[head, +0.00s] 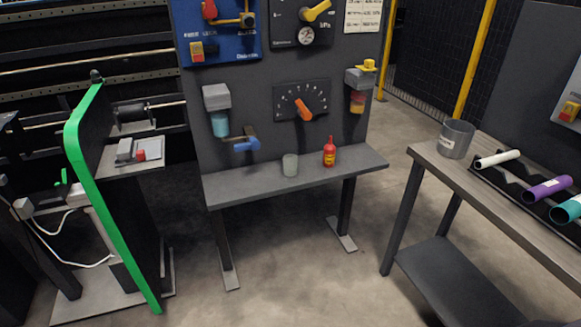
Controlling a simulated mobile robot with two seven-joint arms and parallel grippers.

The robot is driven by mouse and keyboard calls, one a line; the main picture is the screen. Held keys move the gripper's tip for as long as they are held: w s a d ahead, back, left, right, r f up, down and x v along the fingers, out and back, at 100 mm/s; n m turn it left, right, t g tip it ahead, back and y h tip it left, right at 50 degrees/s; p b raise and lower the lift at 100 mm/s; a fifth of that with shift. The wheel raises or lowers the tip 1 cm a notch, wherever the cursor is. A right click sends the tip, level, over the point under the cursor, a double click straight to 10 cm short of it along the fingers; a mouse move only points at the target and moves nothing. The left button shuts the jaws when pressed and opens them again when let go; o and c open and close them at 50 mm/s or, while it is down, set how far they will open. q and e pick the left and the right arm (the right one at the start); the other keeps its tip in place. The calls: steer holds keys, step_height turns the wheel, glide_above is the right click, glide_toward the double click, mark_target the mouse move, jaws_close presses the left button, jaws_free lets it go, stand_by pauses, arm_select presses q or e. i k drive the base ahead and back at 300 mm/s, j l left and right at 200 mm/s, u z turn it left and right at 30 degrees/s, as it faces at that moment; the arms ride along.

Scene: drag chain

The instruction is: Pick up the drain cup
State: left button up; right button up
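A small pale grey-green translucent cup (290,165) stands upright on the narrow grey shelf (240,186) at the foot of the dark panel in the head view. It looks like the drain cup. A red bottle (329,153) with a yellow label stands to its right on the same shelf, with a gap between them. A blue-handled valve (247,145) sticks out of the panel to the left of the cup and above the shelf. Neither of my grippers is in view.
A bench (428,154) on the right holds a larger grey container (456,139) and white, purple and teal rolls. A green-edged machine guard (84,178) stands at left. The floor (290,262) before the shelf is clear.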

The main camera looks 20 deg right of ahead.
mark_target(291, 166)
steer(key=i+l+z, duration=0.7)
steer(key=i, duration=0.2)
steer(key=i+z, duration=0.35)
steer(key=i, duration=0.65)
